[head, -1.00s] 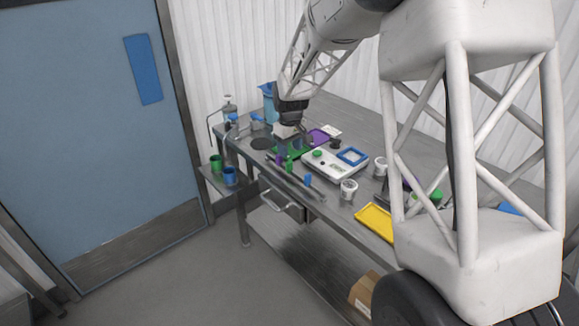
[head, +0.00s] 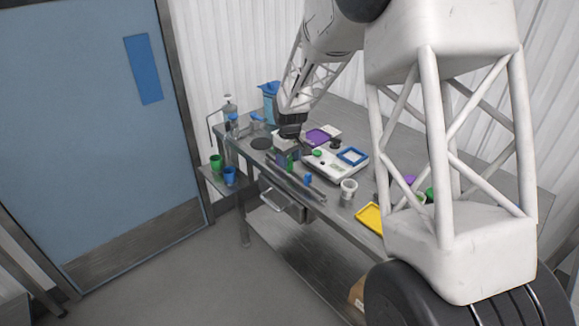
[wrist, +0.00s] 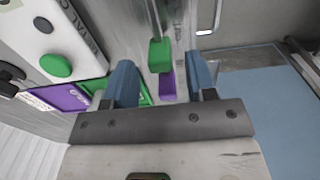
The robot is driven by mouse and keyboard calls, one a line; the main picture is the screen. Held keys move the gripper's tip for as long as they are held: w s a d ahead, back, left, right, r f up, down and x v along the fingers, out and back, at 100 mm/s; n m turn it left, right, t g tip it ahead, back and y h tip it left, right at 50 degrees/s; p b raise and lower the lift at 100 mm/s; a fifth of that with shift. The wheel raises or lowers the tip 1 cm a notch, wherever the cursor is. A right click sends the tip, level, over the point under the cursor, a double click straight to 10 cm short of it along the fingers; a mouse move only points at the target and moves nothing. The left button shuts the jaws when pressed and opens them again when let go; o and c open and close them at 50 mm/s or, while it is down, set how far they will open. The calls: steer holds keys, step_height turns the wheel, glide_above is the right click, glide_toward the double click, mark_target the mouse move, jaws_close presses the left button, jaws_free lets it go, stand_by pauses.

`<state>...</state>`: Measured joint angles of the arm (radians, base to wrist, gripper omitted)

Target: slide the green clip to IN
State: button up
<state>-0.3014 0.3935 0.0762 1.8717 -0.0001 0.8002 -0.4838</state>
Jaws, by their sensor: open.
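The green clip (head: 290,163) sits on the rail (head: 300,186) along the table's front edge. In the wrist view the green clip (wrist: 160,55) shows between and slightly beyond the two blue fingertips, with gaps on both sides. The purple clip (wrist: 167,84) is close to it, nearer the gripper base. A blue clip (head: 308,179) is farther right on the rail. My gripper (wrist: 161,68) is open and empty, with its fingers either side of the green clip's line. In the head view my gripper (head: 287,150) hangs over the front edge and partly hides the clips. I cannot read any IN mark.
A white device (head: 335,165) with a green button (wrist: 56,66) stands beside the rail. A white cup (head: 348,190) and yellow tray (head: 369,218) are to the right. Green (head: 215,163) and blue (head: 229,175) cups are left.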

mark_target(290, 161)
steer(key=shift+f, duration=1.7)
jaws_close()
